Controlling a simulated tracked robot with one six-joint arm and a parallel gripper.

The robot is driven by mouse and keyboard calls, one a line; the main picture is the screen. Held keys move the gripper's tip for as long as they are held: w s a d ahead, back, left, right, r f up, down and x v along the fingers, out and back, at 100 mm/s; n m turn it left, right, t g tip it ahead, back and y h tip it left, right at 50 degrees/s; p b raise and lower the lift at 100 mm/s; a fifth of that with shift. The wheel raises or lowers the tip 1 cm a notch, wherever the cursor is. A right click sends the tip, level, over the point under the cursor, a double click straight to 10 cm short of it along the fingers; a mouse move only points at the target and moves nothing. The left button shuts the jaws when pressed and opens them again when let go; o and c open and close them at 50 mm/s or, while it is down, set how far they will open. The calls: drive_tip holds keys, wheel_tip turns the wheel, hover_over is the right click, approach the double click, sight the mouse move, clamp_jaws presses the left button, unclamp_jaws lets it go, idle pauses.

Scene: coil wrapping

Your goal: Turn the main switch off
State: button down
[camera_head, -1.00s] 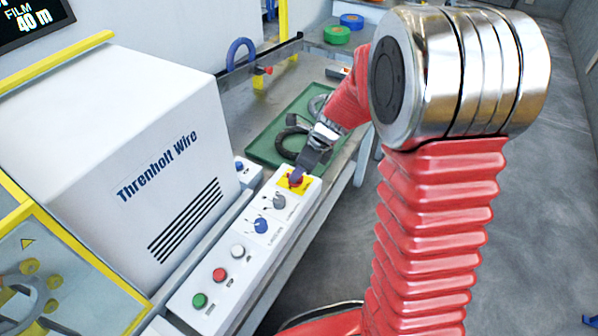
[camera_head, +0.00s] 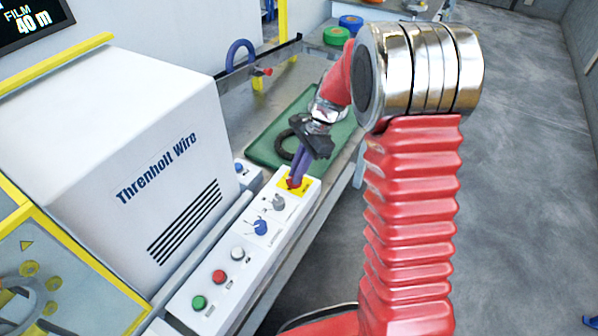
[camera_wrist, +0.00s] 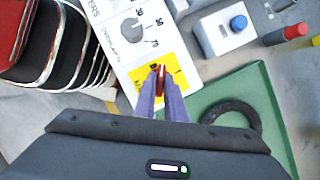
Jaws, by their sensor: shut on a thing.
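The main switch (camera_wrist: 160,79) is a red handle on a yellow plate (camera_wrist: 174,68) at the far end of the white control panel (camera_head: 235,252). In the wrist view my gripper (camera_wrist: 160,82) has its two purple fingers closed on the red handle, one on each side. In the head view my gripper (camera_head: 294,182) reaches down onto the yellow plate from above, and its fingers cover most of the handle. The exact angle of the handle is hard to read.
A grey selector knob (camera_head: 278,202), a blue knob (camera_head: 260,227) and white, red (camera_head: 219,276) and green buttons share the panel. A green tray (camera_head: 262,150) with a dark coil (camera_head: 287,140) lies behind. The white machine housing (camera_head: 130,150) stands left.

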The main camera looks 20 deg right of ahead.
drive_tip(key=n, duration=0.2)
drive_tip(key=n+g, duration=0.1)
drive_tip(key=n, duration=0.1)
drive_tip(key=n+g+h, duration=0.1)
drive_tip(key=n, duration=0.1)
drive_tip(key=shift+w+a+n, duration=0.2)
drive_tip(key=shift+a+n, duration=0.05)
drive_tip(key=shift+n, duration=0.05)
drive_tip(key=shift+g, duration=0.3)
drive_tip(key=c, duration=1.8)
unclamp_jaws()
drive_tip(key=shift+d, duration=0.1)
drive_tip(key=v, duration=1.3)
drive_tip(key=shift+r, duration=0.4)
drive_tip(key=shift+w, duration=0.1)
